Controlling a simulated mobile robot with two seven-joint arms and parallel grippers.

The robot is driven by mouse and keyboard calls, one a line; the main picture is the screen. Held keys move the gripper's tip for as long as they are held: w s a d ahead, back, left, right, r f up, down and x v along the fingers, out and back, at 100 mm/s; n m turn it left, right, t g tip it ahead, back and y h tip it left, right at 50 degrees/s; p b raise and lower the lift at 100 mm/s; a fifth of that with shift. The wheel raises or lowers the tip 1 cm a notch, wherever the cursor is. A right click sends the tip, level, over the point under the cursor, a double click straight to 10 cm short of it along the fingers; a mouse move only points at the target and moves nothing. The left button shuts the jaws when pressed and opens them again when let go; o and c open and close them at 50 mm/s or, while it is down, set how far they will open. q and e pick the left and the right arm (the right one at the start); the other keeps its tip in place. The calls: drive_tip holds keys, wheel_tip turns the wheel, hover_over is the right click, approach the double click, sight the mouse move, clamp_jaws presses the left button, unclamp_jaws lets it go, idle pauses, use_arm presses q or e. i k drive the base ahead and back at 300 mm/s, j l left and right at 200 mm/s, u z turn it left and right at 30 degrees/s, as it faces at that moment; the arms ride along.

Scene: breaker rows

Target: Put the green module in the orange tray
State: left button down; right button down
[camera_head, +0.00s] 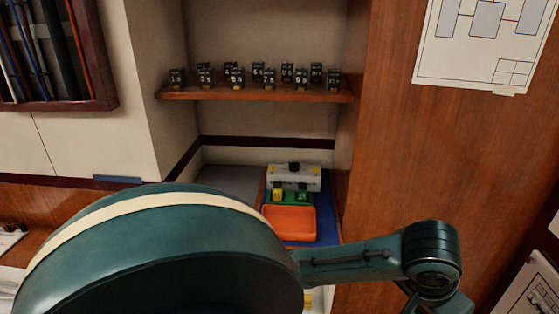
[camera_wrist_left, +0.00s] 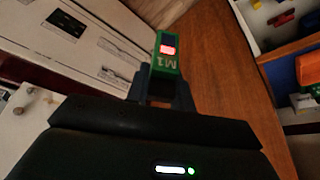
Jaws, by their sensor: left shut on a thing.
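The green module (camera_wrist_left: 167,65) has a red lit patch and the marking "M1". My left gripper (camera_wrist_left: 162,88) is shut on it, with the module standing out beyond the fingertips in the left wrist view. The orange tray (camera_head: 289,224) sits in the lower part of the alcove in the head view, and looks empty. An orange thing at the right edge of the left wrist view (camera_wrist_left: 308,68) may be the same tray. The left gripper and the green module are not seen in the head view. My right gripper is not in view.
Behind the orange tray are a green holder (camera_head: 290,202) with small dark and yellow modules and a grey-white box (camera_head: 293,177). A shelf (camera_head: 250,95) above carries several black numbered modules. A wooden panel (camera_head: 430,150) stands right of the alcove. Grey surface left of the tray is clear.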

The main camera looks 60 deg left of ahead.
sight(289, 226)
drive_tip(key=i+j+u, duration=0.1)
drive_tip(key=u, duration=1.35)
drive_tip(key=i+l, duration=0.15)
drive_tip(key=i, duration=0.3)
drive_tip(key=i+l, duration=0.2)
drive_tip(key=i, duration=0.25)
drive_tip(key=j+u, duration=0.05)
